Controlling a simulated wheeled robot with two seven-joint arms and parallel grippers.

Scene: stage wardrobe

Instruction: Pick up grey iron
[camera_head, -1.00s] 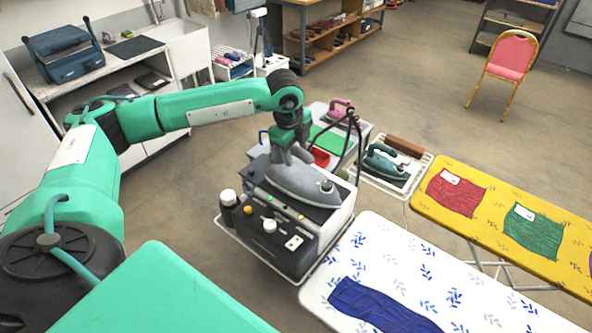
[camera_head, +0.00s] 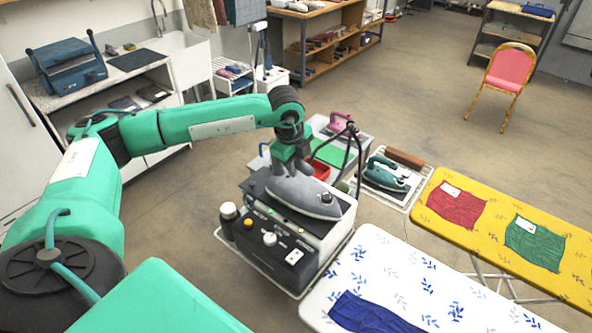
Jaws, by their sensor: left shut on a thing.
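The grey iron (camera_head: 306,199) sits at the top of the dark steam station (camera_head: 276,250), its nose pointing right. I cannot tell whether its sole touches the station's top. My left gripper (camera_head: 292,168) comes down over the iron from above and is shut on it; the fingertips are partly hidden at its handle. My right gripper does not show.
A white ironing board (camera_head: 388,267) with a blue cloth stands close at the right. A yellow board (camera_head: 483,240) lies beyond. A teal iron (camera_head: 385,176) sits on a wire rack, and a pink iron (camera_head: 340,122) is behind. A white-capped bottle (camera_head: 228,216) stands left of the station.

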